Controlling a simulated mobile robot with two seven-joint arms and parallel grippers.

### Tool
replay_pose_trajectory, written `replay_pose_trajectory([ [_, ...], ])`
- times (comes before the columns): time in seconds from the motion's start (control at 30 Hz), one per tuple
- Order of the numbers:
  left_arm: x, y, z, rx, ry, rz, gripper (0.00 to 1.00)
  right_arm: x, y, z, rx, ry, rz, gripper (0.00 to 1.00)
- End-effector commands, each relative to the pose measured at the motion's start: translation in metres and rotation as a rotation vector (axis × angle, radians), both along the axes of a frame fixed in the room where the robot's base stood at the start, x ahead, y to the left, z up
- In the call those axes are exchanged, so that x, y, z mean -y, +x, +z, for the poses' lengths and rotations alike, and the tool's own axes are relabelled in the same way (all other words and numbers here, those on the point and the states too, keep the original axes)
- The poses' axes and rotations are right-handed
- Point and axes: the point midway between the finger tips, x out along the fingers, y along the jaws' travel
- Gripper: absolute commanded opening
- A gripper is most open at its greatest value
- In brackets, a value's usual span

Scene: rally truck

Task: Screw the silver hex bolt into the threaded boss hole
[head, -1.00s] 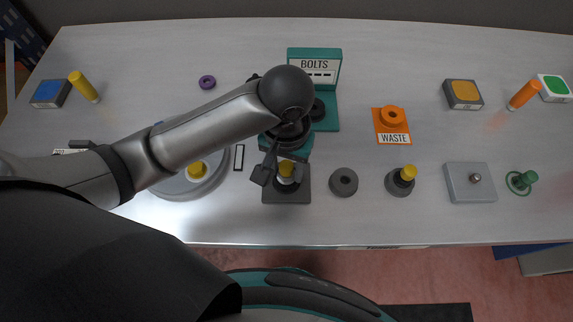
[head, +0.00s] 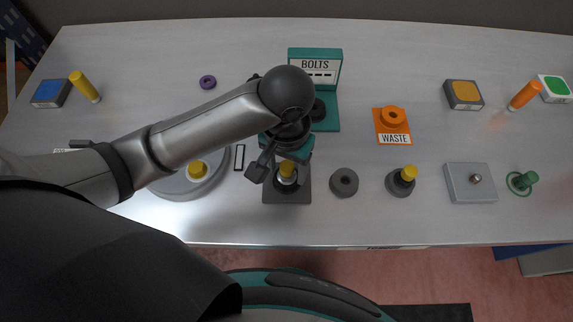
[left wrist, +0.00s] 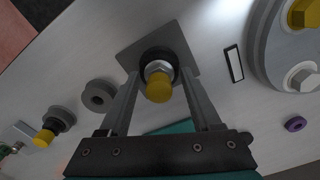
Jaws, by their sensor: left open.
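The right gripper is not in view.
A dark ring (head: 343,182), a yellow-topped post in a dark base (head: 398,187) and a grey block (head: 470,187) stand to the right. The BOLTS stand (head: 329,112) and orange WASTE piece (head: 380,128) are behind.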

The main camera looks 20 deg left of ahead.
Motion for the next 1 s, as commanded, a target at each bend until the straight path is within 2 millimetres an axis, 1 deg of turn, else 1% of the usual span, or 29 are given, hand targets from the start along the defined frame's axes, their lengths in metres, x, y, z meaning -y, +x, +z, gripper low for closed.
replay_pose_trajectory([
  [0.33,0.0017,-0.0012,-0.0003,-0.003,-0.005,0.539,0.65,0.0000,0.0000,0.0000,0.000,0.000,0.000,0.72],
  [0.6,0.0004,-0.0003,0.0001,0.002,-0.001,0.833,0.65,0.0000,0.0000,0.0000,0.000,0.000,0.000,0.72],
  [0.77,0.0004,-0.0003,0.0001,0.002,-0.001,0.933,0.65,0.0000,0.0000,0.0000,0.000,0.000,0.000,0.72],
  [1.0,0.0004,-0.0003,0.0001,0.002,-0.001,0.942,0.64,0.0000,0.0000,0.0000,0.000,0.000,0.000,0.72],
])
